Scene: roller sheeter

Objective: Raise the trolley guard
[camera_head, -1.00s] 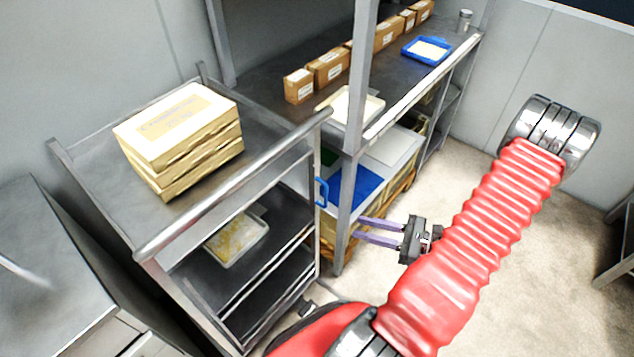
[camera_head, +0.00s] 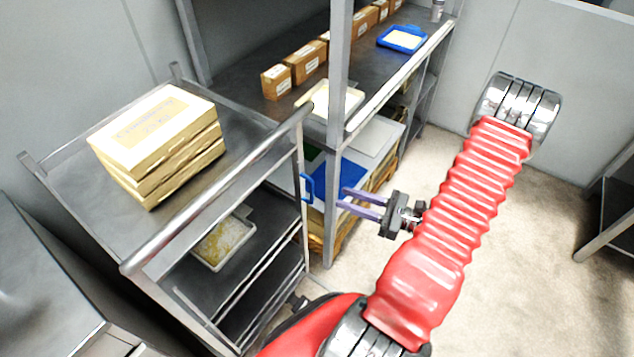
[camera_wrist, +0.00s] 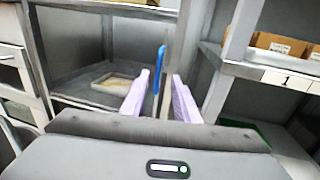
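The steel trolley (camera_head: 85,190) stands at the left in the head view, with a thick round bar (camera_head: 222,190) along its top edge. A blue handle (camera_head: 308,187) is upright at the trolley's right end. I cannot tell which part the guard covers. My gripper (camera_head: 345,198) is open and empty, with its two lilac fingers pointing left, just right of the handle. In the wrist view the blue handle (camera_wrist: 160,70) lies in line with the gap between the fingertips (camera_wrist: 160,78). Whether it is between or beyond them is unclear.
Boxes (camera_head: 160,140) are stacked on the trolley top, and a tray (camera_head: 222,240) lies on its lower shelf. A shelf post (camera_head: 337,120) stands close beyond the gripper. Cartons (camera_head: 307,62) and a blue tray (camera_head: 402,40) are on the rack.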

